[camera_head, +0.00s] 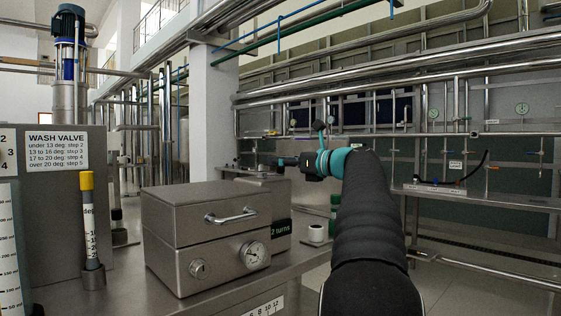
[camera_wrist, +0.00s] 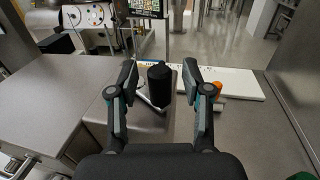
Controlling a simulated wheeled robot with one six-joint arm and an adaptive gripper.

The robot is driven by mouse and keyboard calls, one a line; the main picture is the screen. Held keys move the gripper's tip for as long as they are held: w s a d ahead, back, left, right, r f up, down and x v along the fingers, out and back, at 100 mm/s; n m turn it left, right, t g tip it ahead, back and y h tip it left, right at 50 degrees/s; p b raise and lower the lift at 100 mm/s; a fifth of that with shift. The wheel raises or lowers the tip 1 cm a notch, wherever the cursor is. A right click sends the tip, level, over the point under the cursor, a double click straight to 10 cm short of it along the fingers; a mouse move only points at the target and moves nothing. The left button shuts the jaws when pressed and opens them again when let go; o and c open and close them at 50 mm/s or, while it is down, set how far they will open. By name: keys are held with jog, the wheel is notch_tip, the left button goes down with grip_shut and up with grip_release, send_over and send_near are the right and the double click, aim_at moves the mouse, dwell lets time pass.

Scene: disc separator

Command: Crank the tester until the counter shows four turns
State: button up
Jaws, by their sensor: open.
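The tester (camera_head: 283,190) is a grey metal block, partly hidden behind a steel box in the head view. Its dark counter (camera_head: 281,228) shows green text that reads "2 turns", with its left end cut off by the box. In the wrist view a black upright crank knob (camera_wrist: 159,85) stands on a silver crank arm (camera_wrist: 150,103) over the tester's top. My gripper (camera_wrist: 159,75) is open, with one finger on each side of the knob and visible gaps between. In the head view my gripper (camera_head: 287,161) is small, just above the tester.
The steel box (camera_head: 205,225) with a handle and dial stands left of the tester. A white roll (camera_head: 316,233) is on the bench to the right. A yellow-capped tube (camera_head: 88,220) stands far left. The wrist view shows a white board (camera_wrist: 225,82) and an orange item (camera_wrist: 217,88) beyond the knob.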

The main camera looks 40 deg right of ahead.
jog(key=shift+w+a, duration=0.1)
jog(key=shift+w, duration=0.25)
grip_shut()
jog(key=m+h, duration=0.1)
jog(key=h, duration=0.1)
jog(key=s+a+m+h, duration=0.1)
jog(key=h, duration=0.1)
jog(key=m+h, duration=0.1)
jog(key=shift+s+a+r+m+t+h+b, duration=0.1)
jog(key=shift+s+a+m+t+h+b, duration=0.1)
jog(key=shift+m+t+h+b, duration=0.15)
jog(key=shift+s+a+m+g+h+p, duration=0.15)
jog(key=shift+a+m+g+h, duration=0.1)
jog(key=shift+m+h, duration=0.55)
jog(key=shift+s+a+m+g+h+p, duration=0.1)
jog(key=shift+m+g+h, duration=0.25)
jog(key=shift+h, duration=0.75)
jog(key=shift+s+a+m+g+h+p, duration=0.1)
jog(key=shift+s+a+m+g+h, duration=0.1)
jog(key=shift+m+h, duration=0.65)
jog(key=shift+h, duration=0.4)
